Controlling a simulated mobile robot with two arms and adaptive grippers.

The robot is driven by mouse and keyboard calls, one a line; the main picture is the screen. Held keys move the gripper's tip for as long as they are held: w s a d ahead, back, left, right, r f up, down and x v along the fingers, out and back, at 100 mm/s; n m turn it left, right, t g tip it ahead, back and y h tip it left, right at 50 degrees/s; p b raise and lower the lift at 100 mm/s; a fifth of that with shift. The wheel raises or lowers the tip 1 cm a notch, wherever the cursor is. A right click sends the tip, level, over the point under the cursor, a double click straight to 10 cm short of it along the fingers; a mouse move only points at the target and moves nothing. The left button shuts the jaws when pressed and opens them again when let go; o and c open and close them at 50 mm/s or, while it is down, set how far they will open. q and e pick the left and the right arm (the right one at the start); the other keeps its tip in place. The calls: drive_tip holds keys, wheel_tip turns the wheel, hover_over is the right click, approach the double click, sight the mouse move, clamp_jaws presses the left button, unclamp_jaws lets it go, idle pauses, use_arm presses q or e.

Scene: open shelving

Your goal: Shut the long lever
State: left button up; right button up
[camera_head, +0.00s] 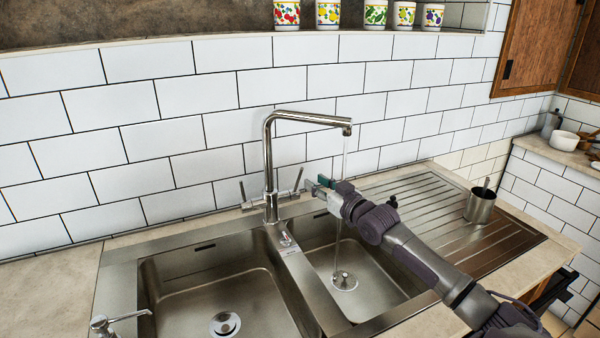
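A steel tap (268,165) stands behind the sink, its spout reaching right. A thin stream of water runs from the spout into the right basin. A slim lever (298,180) tilts up and to the right on the tap's right side. Another slim lever (242,190) sticks up on its left side. I cannot tell for sure which is the longer. My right gripper (316,186) is just right of the right lever, its fingertips close to it. Contact and finger opening are too small to make out. My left gripper is not in view.
The sink has a left basin (200,290) and a right basin (375,270). A ribbed steel drainer (425,200) with a metal cup (480,207) lies to the right. White tiles (190,95) rise behind the tap. A second small spout (105,325) is at the front left.

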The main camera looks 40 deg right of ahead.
sight(300, 177)
drive_tip(key=w, duration=0.5)
drive_tip(key=w+d, duration=0.1)
drive_tip(key=w, duration=0.1)
drive_tip(key=shift+w, duration=0.4)
drive_tip(key=shift+a, duration=0.1)
clamp_jaws()
